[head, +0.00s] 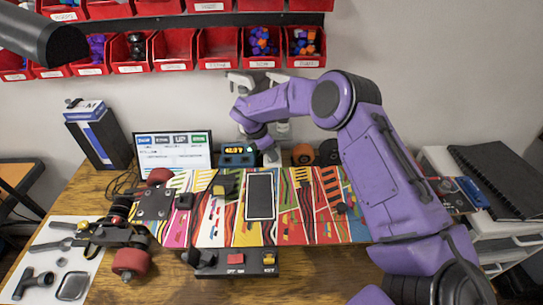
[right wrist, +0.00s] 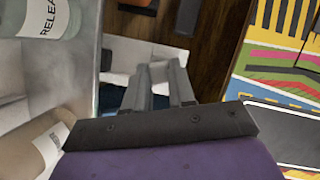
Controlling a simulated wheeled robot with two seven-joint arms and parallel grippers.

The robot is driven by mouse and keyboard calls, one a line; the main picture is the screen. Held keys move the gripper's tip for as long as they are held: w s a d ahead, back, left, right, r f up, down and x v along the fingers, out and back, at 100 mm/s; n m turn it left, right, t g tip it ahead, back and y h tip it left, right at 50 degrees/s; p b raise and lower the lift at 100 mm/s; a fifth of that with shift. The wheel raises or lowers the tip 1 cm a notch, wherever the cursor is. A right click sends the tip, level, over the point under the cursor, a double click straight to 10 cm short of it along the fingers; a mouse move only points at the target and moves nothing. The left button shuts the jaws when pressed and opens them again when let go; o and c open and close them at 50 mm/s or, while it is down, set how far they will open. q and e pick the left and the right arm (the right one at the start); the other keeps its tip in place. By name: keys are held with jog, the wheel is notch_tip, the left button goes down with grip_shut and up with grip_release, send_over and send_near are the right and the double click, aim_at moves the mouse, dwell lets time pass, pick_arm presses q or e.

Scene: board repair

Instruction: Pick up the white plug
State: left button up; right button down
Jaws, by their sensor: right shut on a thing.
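My right gripper (head: 272,158) reaches down behind the skateboard deck, beside a small clock with a lit display (head: 238,154). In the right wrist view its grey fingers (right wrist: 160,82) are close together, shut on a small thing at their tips. The fingers mostly hide that thing, so its shape is not clear; I take it to be the white plug. No other white plug can be made out in the head view. My left gripper is not in view.
The colourful skateboard deck (head: 295,228) lies across the table with a dark phone-like slab (head: 261,195) on it. Red bins (head: 175,50) line the wall. A screen (head: 173,152) and a dark box (head: 98,135) stand at the back left. Tools lie on a white mat (head: 28,270).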

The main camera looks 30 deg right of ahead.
jog(key=shift+r, duration=0.2)
jog(key=v, duration=0.1)
jog(key=b+v, duration=0.1)
jog(key=v, duration=0.1)
jog(key=shift+s+d+r, duration=0.1)
jog(key=shift+s+d, duration=0.1)
jog(key=shift+d, duration=0.1)
jog(key=s+a+r+b, duration=0.5)
jog(key=a+r, duration=0.4)
jog(key=a, duration=0.2)
jog(key=shift+s+a+r, duration=0.25)
jog(key=shift+s+a, duration=0.1)
jog(key=shift+s, duration=0.4)
jog(key=shift+w, duration=0.1)
